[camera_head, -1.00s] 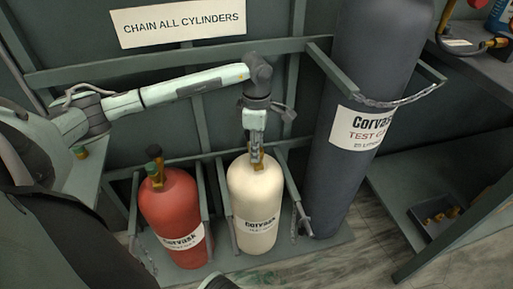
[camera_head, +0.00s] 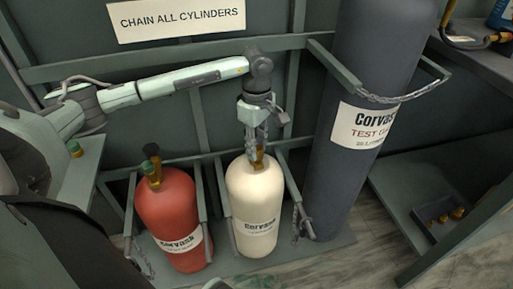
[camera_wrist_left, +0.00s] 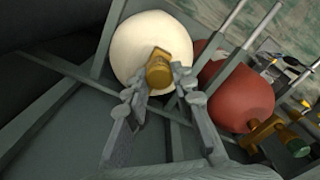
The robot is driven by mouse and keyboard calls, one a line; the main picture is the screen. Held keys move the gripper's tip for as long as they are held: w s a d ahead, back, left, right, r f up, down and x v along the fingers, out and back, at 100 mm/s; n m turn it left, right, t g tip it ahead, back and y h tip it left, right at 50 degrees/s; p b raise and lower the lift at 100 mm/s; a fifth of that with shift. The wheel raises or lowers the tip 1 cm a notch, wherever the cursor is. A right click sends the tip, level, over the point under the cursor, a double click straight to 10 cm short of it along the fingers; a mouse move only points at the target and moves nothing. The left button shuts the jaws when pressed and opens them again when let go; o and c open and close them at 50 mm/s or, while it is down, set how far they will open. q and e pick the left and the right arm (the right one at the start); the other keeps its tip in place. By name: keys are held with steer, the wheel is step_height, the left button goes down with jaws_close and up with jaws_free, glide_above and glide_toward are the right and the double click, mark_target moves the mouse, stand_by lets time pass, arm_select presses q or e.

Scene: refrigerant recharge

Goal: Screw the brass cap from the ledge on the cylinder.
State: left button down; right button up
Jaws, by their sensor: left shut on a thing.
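The white cylinder (camera_head: 254,200) stands upright in the rack, with a brass valve (camera_head: 259,157) on top. My left gripper (camera_head: 256,153) is directly over it, pointing down at the valve. In the left wrist view, my left gripper's fingers (camera_wrist_left: 160,82) lie on either side of a brass piece, the brass cap (camera_wrist_left: 158,72), at the white cylinder's top (camera_wrist_left: 140,38). Where the cap ends and the valve outlet begins, I cannot tell. My right gripper is not in view.
A red cylinder (camera_head: 170,215) with a brass valve stands to the left. A tall dark cylinder (camera_head: 355,80) stands chained at the right. Rack bars (camera_head: 206,190) separate the cylinders. A dark tray (camera_head: 428,213) with brass pieces sits on the lower right shelf.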

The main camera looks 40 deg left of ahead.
arm_select(q)
steer(key=shift+m, duration=0.9)
steer(key=shift+f+b, duration=0.1)
steer(key=shift+b, duration=0.2)
steer(key=shift+f+m+b, duration=0.1)
steer(key=shift+m+b, duration=0.55)
steer(key=shift+m, duration=1.15)
steer(key=shift+w+m+b, duration=0.1)
steer(key=shift+m+b, duration=0.65)
steer(key=shift+m, duration=0.25)
steer(key=c, duration=1.2)
jaws_free()
